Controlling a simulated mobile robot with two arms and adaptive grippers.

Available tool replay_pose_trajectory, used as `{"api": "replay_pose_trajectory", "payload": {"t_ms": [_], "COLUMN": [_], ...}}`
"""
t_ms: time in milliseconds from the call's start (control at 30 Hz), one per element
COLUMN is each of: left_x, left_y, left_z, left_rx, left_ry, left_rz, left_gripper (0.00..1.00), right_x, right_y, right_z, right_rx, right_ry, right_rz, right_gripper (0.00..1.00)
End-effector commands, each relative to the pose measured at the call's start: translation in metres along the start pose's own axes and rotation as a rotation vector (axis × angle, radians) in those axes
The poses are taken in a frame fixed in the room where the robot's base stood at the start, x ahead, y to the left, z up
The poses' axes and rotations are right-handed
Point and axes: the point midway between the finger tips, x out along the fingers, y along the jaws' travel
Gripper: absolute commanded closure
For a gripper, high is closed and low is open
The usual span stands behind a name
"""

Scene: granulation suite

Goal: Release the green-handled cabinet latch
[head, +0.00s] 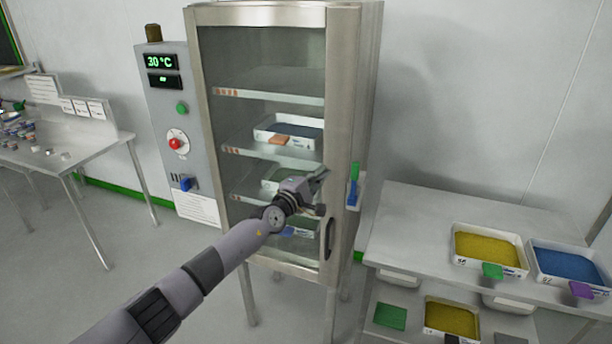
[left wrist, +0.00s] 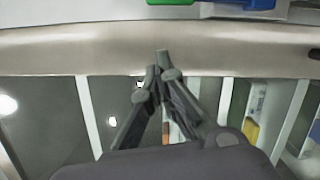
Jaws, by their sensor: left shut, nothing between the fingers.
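The cabinet latch has a green handle (head: 355,171) standing upright above a blue part (head: 352,194), on the right side of the steel cabinet (head: 343,90). In the left wrist view the green handle (left wrist: 172,2) and the blue part (left wrist: 245,4) show only at the top edge. My left gripper (head: 323,175) is shut and empty in front of the door frame, left of the latch and apart from it in the picture. Its fingertips (left wrist: 163,65) lie over the steel frame in the wrist view. My right gripper is in neither view.
The cabinet's glass door appears closed, with a dark handle (head: 330,238) low on its right; trays (head: 262,134) stand inside. A control panel (head: 165,110) is at left. A steel table (head: 400,235) with powder trays stands at right, and another table (head: 100,148) at far left.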

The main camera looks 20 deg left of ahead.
Motion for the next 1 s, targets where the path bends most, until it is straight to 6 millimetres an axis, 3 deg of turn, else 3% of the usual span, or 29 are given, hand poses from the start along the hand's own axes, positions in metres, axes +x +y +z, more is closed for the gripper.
{"api": "replay_pose_trajectory", "payload": {"t_ms": [33,100,400,1000], "left_x": [-0.009,-0.021,-0.056,-0.063], "left_y": [0.006,0.005,0.005,0.002], "left_z": [0.0,0.0,0.0,-0.001], "left_rx": [-0.002,-0.001,0.0,-0.004], "left_ry": [0.002,0.003,0.002,0.003], "left_rz": [-0.003,-0.003,-0.001,-0.001], "left_gripper": [1.0,1.0,1.0,1.0], "right_x": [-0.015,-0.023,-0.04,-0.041], "right_y": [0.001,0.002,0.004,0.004], "right_z": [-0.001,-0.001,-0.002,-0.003], "right_rx": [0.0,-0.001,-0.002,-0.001], "right_ry": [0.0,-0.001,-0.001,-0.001], "right_rz": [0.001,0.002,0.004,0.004], "right_gripper": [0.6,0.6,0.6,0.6]}}
